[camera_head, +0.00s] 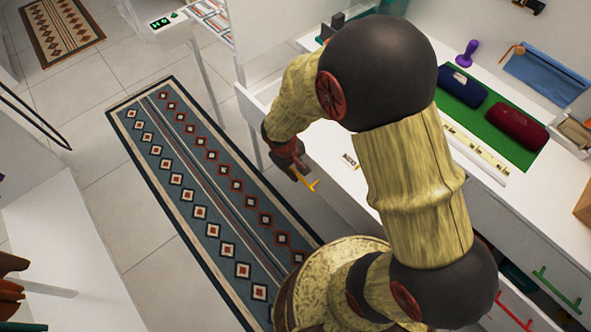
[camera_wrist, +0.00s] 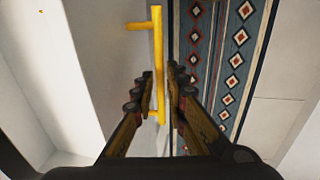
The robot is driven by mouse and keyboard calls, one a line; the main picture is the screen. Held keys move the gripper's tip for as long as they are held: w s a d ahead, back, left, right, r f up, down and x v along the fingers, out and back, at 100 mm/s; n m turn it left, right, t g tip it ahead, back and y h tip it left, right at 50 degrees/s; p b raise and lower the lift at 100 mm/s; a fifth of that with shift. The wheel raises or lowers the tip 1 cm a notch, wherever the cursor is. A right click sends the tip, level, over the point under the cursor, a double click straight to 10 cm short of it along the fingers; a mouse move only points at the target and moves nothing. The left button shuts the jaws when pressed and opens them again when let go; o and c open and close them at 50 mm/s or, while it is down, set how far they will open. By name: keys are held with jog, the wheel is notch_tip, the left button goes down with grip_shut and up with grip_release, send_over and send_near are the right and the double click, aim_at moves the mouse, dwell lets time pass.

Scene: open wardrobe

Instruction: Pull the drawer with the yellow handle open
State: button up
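The yellow handle (camera_wrist: 157,50) is a bar standing off a pale drawer front (camera_wrist: 100,60) in the wrist view. In the head view the yellow handle (camera_head: 306,181) shows just beyond the dark fingers. My gripper (camera_wrist: 160,80) has one finger on each side of the bar, with narrow gaps visible between bar and fingers. It appears partly open, and no firm contact shows. In the head view my gripper (camera_head: 292,160) reaches down at the front of the white unit. My arm covers much of that front, so the drawer's edges are mostly hidden.
A patterned rug (camera_head: 205,200) lies on the tiled floor in front of the unit, with free room there. The white top holds a blue case (camera_head: 464,86) and a red case (camera_head: 517,126) on a green mat. Green (camera_head: 556,290) and red (camera_head: 514,311) handles show at lower right.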

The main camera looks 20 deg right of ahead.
jog(key=shift+o, duration=1.4)
jog(key=shift+r, duration=0.1)
notch_tip(320, 180, up, 12)
jog(key=a, duration=0.2)
jog(key=shift+s+f, duration=0.25)
jog(key=shift+s, duration=0.15)
jog(key=s+d+r+m+t+y, duration=0.1)
jog(key=s+r+m+t, duration=0.1)
jog(key=s+r, duration=0.4)
jog(key=s+d+r+m+t+y, duration=0.1)
jog(key=s+r, duration=0.6)
jog(key=r, duration=0.8)
jog(key=shift+s+d+r+m+t, duration=0.3)
jog(key=shift+d+m+t, duration=0.25)
jog(key=shift+t, duration=0.35)
